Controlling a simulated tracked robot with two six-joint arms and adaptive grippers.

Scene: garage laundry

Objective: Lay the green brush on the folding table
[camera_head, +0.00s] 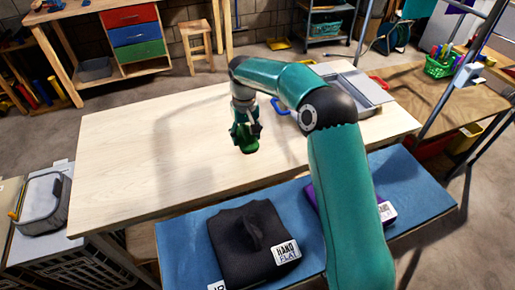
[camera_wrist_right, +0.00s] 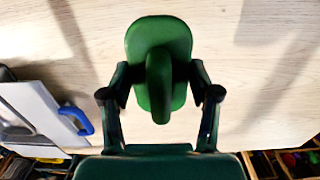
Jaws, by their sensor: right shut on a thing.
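The green brush (camera_wrist_right: 140,42) is in my right gripper (camera_wrist_right: 160,92), whose two fingers close on its raised handle in the right wrist view. In the head view the right gripper (camera_head: 246,128) points down over the middle of the pale wooden folding table (camera_head: 120,170), with the green brush (camera_head: 247,148) at its tips. The brush is over the tabletop; I cannot tell whether it touches the wood. My left gripper is not in view.
A grey metal toolbox-like case (camera_head: 358,88) with blue and red handles lies at the table's back right. A blue bench (camera_head: 190,245) with dark folded cloth (camera_head: 240,262) runs along the near side. The table's left part is clear. A grey basket (camera_head: 42,205) stands left.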

